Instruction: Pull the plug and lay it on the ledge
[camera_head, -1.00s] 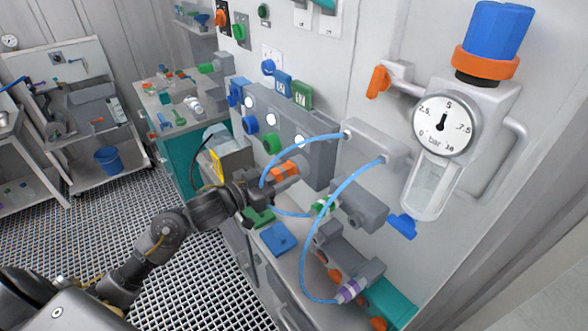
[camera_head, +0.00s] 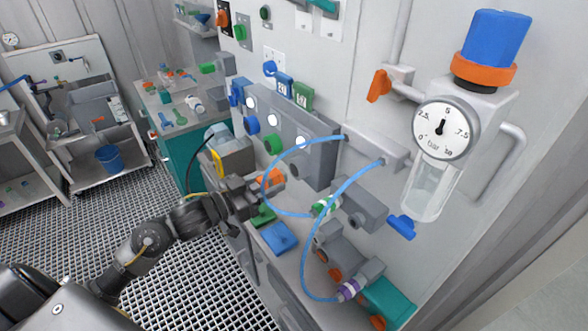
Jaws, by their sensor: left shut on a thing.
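My left gripper (camera_head: 258,194) is shut on the orange plug (camera_head: 270,178), just in front of the grey wall block. The plug's grey end points right, and the gripper and a blue hose hide part of it. The grey block (camera_head: 318,165) now shows a dark open socket (camera_head: 295,172) at its lower left, and the plug is apart from it. Below is the narrow grey ledge (camera_head: 297,262), with a blue pad (camera_head: 280,238) and a green pad (camera_head: 263,216) on it. My right gripper is not in view.
Blue hoses (camera_head: 303,262) loop in front of the ledge to green and purple-ringed fittings (camera_head: 348,290). A grey box with a yellow frame (camera_head: 232,155) stands behind the gripper. A pressure gauge (camera_head: 446,130) hangs at right. Bare ledge shows around the blue pad.

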